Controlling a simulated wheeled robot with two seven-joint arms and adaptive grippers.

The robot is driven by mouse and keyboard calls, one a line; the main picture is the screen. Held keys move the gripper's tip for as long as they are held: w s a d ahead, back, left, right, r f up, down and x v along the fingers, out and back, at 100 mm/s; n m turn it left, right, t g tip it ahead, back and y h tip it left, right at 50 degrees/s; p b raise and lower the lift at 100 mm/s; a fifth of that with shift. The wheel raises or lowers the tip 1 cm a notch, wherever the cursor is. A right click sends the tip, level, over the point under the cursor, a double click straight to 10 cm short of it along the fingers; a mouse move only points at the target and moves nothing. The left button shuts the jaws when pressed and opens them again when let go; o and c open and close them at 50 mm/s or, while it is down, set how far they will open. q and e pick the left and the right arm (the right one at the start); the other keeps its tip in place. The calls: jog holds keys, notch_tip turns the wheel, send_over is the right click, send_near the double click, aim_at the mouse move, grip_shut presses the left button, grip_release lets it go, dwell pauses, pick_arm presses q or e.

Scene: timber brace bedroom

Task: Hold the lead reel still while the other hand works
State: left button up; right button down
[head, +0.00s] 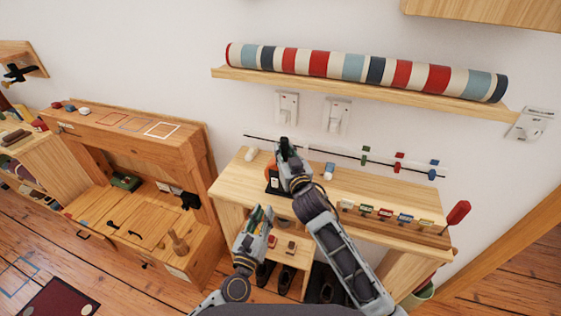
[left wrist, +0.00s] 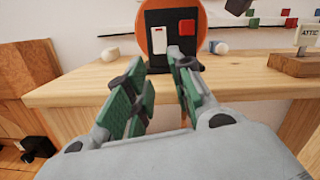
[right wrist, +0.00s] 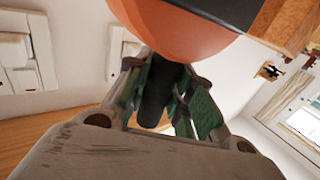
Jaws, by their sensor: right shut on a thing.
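The lead reel is an orange round drum (head: 270,170) with a black front panel, standing on the wooden bench top (head: 232,187). In the left wrist view its black panel (left wrist: 171,21) shows a white switch and a red square. My right gripper (head: 286,150) is at the top of the reel; in the right wrist view (right wrist: 165,75) it is shut on the reel's black handle (right wrist: 158,100), below the orange drum (right wrist: 180,30). My left gripper (head: 262,215) is open and empty in front of the bench edge, facing the panel, apart from it; it also shows in the left wrist view (left wrist: 158,75).
A white bulb-like item (head: 251,153) lies left of the reel. Small coloured tags (head: 385,213) stand along the bench's front right, and a red-handled tool (head: 457,214) at its right end. A striped roll (head: 365,72) lies on the wall shelf above.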

pick_arm(q)
jog(key=shift+w+a+r, duration=0.15)
jog(key=shift+w+a, duration=0.1)
grip_shut()
jog(key=w+a+r+m+h, duration=0.2)
jog(key=a+r+m, duration=0.1)
jog(key=a+m, duration=0.4)
jog(key=w+a+r+m+h, duration=0.25)
jog(key=a+m, duration=0.25)
jog(key=m, duration=0.4)
jog(key=s+d+f+n+g+h, duration=0.1)
jog(key=s+d+n+g+h, duration=0.1)
jog(key=n, duration=0.8)
jog(key=s+d+f+n+g+h, duration=0.2)
jog(key=s+n+g+h, duration=0.2)
jog(key=n+g, duration=0.3)
jog(key=n, duration=0.4)
jog(key=shift+s+d+f+h, duration=0.25)
jog(key=shift+d+h, duration=0.1)
